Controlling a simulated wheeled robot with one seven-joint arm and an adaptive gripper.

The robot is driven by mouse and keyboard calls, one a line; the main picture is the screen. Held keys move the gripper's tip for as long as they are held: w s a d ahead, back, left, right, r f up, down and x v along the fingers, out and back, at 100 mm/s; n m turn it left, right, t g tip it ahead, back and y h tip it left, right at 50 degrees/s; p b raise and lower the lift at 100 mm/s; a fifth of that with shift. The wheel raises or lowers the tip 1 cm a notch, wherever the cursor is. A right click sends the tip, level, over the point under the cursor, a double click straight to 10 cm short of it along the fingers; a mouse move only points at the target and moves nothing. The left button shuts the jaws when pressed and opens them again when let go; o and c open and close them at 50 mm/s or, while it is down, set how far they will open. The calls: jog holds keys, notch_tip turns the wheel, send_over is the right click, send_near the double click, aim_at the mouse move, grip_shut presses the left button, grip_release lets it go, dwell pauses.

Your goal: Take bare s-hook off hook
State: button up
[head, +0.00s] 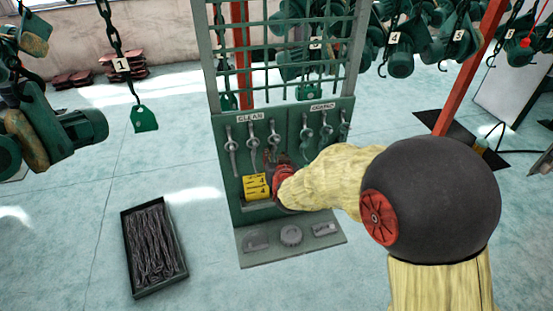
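Several grey metal hooks hang on the green panel of a standing rack (292,114). Under the CLEAN label hang a left hook (232,152), a middle hook (252,138) and a right hook (273,136). More hooks (325,128) hang under a second label on the right. I cannot tell which piece is the bare s-hook. My arm reaches in from the right, and my gripper (277,160) is close to the panel, just below the right CLEAN hook. Its fingers are small and partly hidden by my wrist, so touching, holding or opening cannot be made out.
Yellow blocks marked 4 (256,186) sit on a ledge left of my wrist. Grey parts (291,235) lie on the rack's base. Numbered hoists hang on chains left and behind.

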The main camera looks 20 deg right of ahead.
aim_at(274, 152)
jog(key=shift+p+x, duration=0.35)
jog(key=shift+x, duration=2.05)
jog(key=shift+c, duration=1.1)
grip_shut()
